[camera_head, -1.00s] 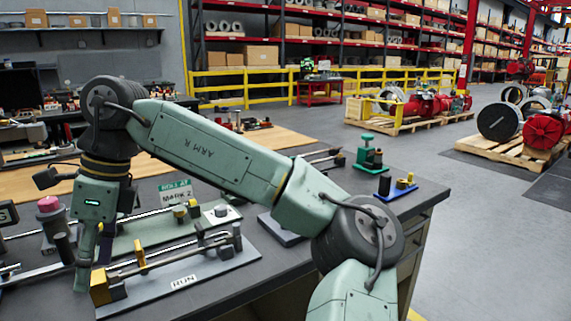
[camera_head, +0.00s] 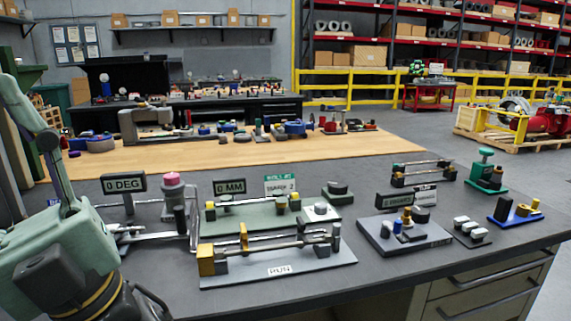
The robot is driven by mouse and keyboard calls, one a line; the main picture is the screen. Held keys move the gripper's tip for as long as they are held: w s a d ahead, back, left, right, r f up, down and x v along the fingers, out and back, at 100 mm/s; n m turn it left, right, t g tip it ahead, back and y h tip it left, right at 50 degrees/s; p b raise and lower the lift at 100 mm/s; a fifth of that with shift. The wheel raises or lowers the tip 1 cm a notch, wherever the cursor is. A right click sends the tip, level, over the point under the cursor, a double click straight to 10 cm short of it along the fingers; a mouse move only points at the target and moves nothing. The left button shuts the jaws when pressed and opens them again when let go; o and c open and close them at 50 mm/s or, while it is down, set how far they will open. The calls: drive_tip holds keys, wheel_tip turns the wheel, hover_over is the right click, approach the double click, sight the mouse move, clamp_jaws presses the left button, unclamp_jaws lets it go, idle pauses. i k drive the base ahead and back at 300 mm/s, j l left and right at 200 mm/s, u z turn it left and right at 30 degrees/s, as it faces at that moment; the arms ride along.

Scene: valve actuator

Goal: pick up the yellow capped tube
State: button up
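A small yellow upright cylinder (camera_head: 536,203) stands at the right end of a blue holder (camera_head: 506,212), near the right edge of the dark table. It may be the yellow capped tube; the view is too small to show a cap clearly. A ring-like yellow piece (camera_head: 522,210) and a dark block (camera_head: 503,207) share the holder.
A grey plate with a rail marked RUN (camera_head: 280,270) lies at the front middle. A grey tray (camera_head: 425,238) with small cylinders, a green device (camera_head: 486,172) and a small block with white-topped pieces (camera_head: 470,236) surround the holder's left side.

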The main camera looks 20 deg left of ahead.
sight(294, 195)
drive_tip(key=i+u, duration=0.15)
drive_tip(key=u, duration=0.25)
drive_tip(key=i+u, duration=0.2)
drive_tip(key=u, duration=0.25)
drive_tip(key=i+l+u, duration=0.1)
drive_tip(key=i+u, duration=0.2)
drive_tip(key=i, duration=0.55)
